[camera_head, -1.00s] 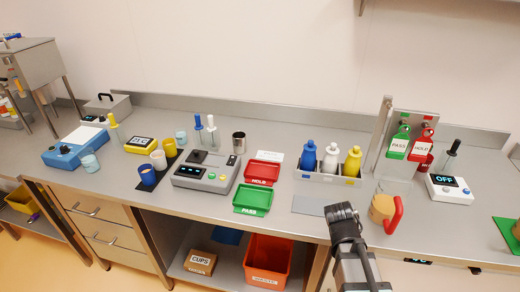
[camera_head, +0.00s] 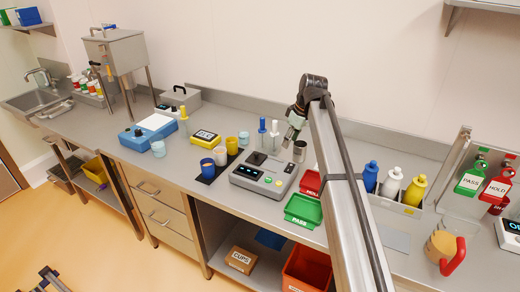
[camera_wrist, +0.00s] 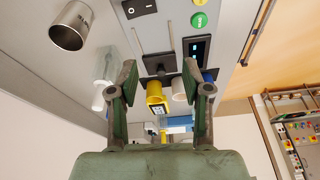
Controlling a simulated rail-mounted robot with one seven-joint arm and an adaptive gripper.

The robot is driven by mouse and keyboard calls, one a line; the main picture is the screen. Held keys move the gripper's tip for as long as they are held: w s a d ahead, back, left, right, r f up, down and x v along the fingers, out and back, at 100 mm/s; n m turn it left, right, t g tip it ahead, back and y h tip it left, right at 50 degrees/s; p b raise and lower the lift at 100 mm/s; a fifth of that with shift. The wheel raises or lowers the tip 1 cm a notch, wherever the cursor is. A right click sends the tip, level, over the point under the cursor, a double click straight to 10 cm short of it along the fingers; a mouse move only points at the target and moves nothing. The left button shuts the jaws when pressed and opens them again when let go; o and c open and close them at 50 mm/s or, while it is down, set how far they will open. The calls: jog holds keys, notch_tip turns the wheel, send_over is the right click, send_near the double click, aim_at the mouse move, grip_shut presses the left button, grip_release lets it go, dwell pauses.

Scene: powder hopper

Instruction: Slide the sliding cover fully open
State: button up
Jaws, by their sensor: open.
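A grey bench instrument (camera_head: 264,175) stands mid-counter, with a flat top plate, a small display, a green button and a black knob (camera_head: 256,158). The knob also shows in the wrist view (camera_wrist: 160,66), between my fingertips in the picture but farther off. I cannot tell for certain which part is the sliding cover. A steel hopper box (camera_head: 117,52) on legs stands at the far left; its top is only partly clear. My gripper (camera_head: 291,136) is open and empty, above and behind the instrument, apart from it. It also shows in the wrist view (camera_wrist: 159,80).
Blue, white and yellow cups (camera_head: 220,155) are left of the instrument. Red and green trays (camera_head: 304,210) and a bottle caddy (camera_head: 401,204) are on the right.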

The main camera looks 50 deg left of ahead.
jog(key=a+r+n+y, duration=0.1)
jog(key=a+r+n, duration=0.1)
jog(key=a+r, duration=0.45)
jog(key=p, duration=0.6)
send_near(256, 153)
jog(key=shift+g, duration=0.3)
jog(key=x, duration=0.8)
jog(key=shift+w+f, duration=0.15)
jog(key=shift+w, duration=0.15)
grip_shut()
